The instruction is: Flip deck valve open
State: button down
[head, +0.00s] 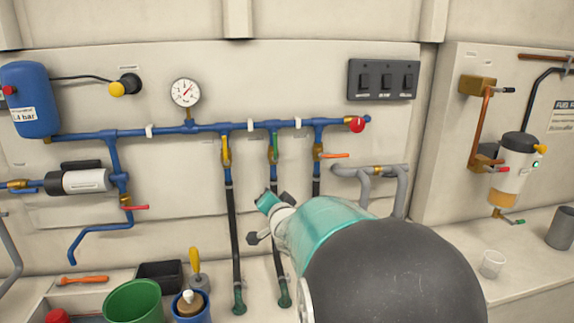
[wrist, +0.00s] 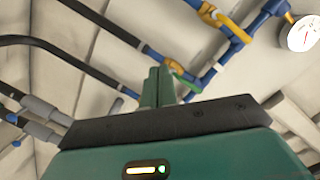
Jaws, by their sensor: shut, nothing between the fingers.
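Three lever valves hang in a row under the blue manifold pipe (head: 205,128) in the head view. The small labels cannot be read, so I cannot tell which valve is the deck valve. My gripper (head: 267,200) is shut and empty, below the green lever in the head view. In the wrist view, my closed fingers (wrist: 157,88) appear beside the green lever (wrist: 183,75); contact cannot be told. The yellow lever (wrist: 226,24) is farther up.
A round gauge (head: 185,93) sits above the manifold, and a red knob (head: 356,125) is at its right end. Dark hoses (head: 235,240) run down below the valves. A green bucket (head: 134,302) and a black bin (head: 159,275) stand low at the left.

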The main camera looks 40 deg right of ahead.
jog(key=s+d+f+m+t+h, duration=0.1)
jog(key=s+d+m+t, duration=0.15)
jog(key=d, duration=0.45)
jog(key=s+d+f+m+t+h, duration=0.1)
jog(key=d+f+m+h, duration=0.15)
jog(key=d, duration=0.45)
jog(key=s+d+f+m+t+h, duration=0.2)
jog(key=s+d+m+t, duration=0.1)
jog(key=s+d, duration=0.4)
jog(key=shift+s+d+m, duration=0.2)
jog(key=shift+s+m, duration=0.65)
jog(key=shift+m, duration=0.05)
send_near(334, 155)
jog(key=w+d+r, duration=0.3)
jog(key=w+d, duration=0.1)
jog(key=d, duration=0.1)
jog(key=shift+s, duration=0.25)
